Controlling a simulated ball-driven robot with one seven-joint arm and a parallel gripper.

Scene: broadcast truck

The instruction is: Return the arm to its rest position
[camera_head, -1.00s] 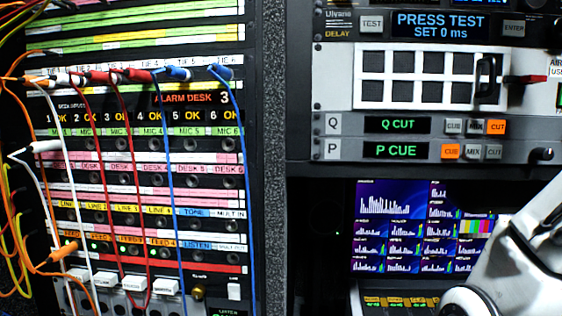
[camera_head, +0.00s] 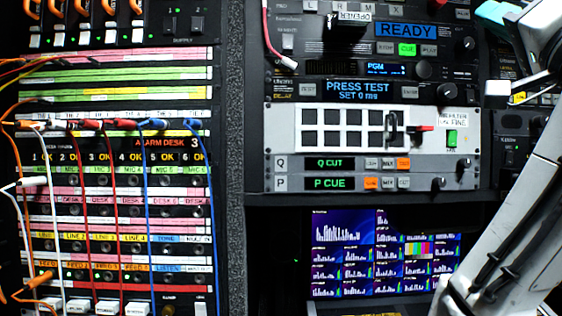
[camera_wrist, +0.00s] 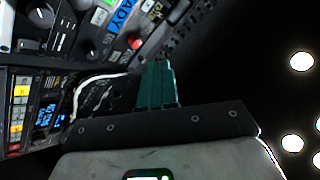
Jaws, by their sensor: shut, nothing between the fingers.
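My arm rises along the right side of the head view, grey and white, in front of the rack's right part. My gripper (camera_wrist: 157,82) shows in the wrist view with its teal fingers together and nothing between them. In the head view a teal part of it shows at the top right corner, near the rack's upper units. The fingers look clear of the panels, though the exact gap cannot be judged.
A patch panel (camera_head: 120,180) with red, white, blue and orange cables stands at the left. Rack units with a READY display (camera_head: 406,31) and a button grid (camera_head: 352,128) fill the middle. A monitor (camera_head: 345,235) sits below. Dark open space lies right in the wrist view.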

